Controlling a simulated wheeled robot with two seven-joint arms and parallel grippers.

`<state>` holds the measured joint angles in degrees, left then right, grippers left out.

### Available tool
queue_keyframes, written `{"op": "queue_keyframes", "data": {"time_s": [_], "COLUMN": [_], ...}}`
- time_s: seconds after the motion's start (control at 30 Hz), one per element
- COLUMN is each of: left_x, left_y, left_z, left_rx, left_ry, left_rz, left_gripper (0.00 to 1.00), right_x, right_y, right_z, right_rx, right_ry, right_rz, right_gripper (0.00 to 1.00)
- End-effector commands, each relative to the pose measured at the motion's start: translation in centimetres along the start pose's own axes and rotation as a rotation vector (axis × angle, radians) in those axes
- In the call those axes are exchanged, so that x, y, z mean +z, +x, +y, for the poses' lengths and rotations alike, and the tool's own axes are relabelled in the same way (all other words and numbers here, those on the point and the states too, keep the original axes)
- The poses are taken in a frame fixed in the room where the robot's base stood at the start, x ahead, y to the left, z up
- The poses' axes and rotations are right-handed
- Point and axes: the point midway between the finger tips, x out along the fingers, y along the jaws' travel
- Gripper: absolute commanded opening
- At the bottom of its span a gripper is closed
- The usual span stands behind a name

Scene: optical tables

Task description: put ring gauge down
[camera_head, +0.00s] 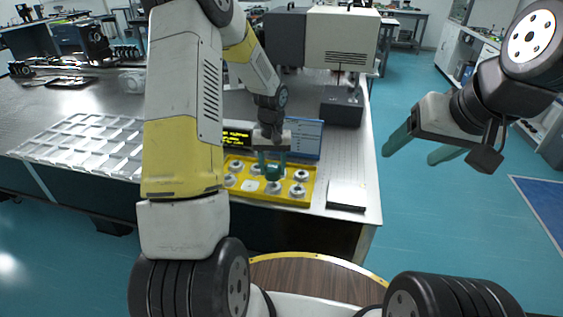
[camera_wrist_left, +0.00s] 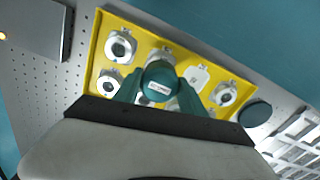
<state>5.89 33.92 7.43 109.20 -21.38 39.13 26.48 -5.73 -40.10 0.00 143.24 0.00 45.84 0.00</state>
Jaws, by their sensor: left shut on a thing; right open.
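My left gripper (camera_head: 272,158) is shut on a teal round piece with a white label, which I take as the ring gauge (camera_head: 273,173). It also shows between the teal fingers in the left wrist view (camera_wrist_left: 160,80). It is over the yellow tray (camera_head: 233,190), which carries several silver round pieces with dark centres. The held piece hides part of the tray, so I cannot tell whether it touches it. My right gripper (camera_head: 424,153) is open and empty, out over the floor to the right of the table.
A grey instrument (camera_head: 342,38) stands at the back. A dark disc (camera_wrist_left: 255,113) lies beside the yellow tray.

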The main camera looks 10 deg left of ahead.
Motion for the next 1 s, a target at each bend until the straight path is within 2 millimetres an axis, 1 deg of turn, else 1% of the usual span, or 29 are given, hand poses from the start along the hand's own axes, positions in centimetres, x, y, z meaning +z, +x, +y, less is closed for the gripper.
{"op": "queue_keyframes", "data": {"time_s": [0.07,0.2,0.27,0.63,0.67,0.7,0.77,1.0], "left_x": [0.0,0.1,0.1,0.1,0.1,0.1,0.1,0.1], "left_y": [0.7,2.7,3.3,3.7,3.7,3.7,3.7,3.7], "left_z": [0.0,0.0,0.1,0.1,0.0,0.0,0.0,0.0], "left_rx": [0.0,-0.001,0.0,0.0,0.0,0.0,0.0,0.0], "left_ry": [0.0,0.001,0.0,0.0,0.0,0.0,0.0,0.0], "left_rz": [-0.003,-0.004,-0.002,-0.001,-0.001,-0.001,-0.001,0.0], "left_gripper": [0.0,0.0,0.0,0.0,0.52,0.6,0.7,0.7], "right_x": [0.0,0.0,0.0,0.0,0.0,0.0,0.0,0.0], "right_y": [0.0,0.0,0.0,0.0,0.0,0.0,0.0,0.0], "right_z": [0.0,0.0,0.0,0.0,0.0,0.0,0.0,0.0], "right_rx": [0.0,0.0,0.0,0.0,0.0,0.0,0.0,0.0], "right_ry": [0.0,0.0,0.0,0.0,0.0,0.0,0.0,0.0], "right_rz": [0.0,0.0,0.0,0.0,0.0,0.0,0.0,0.0], "right_gripper": [0.69,0.69,0.69,0.69,0.69,0.69,0.69,0.69]}}
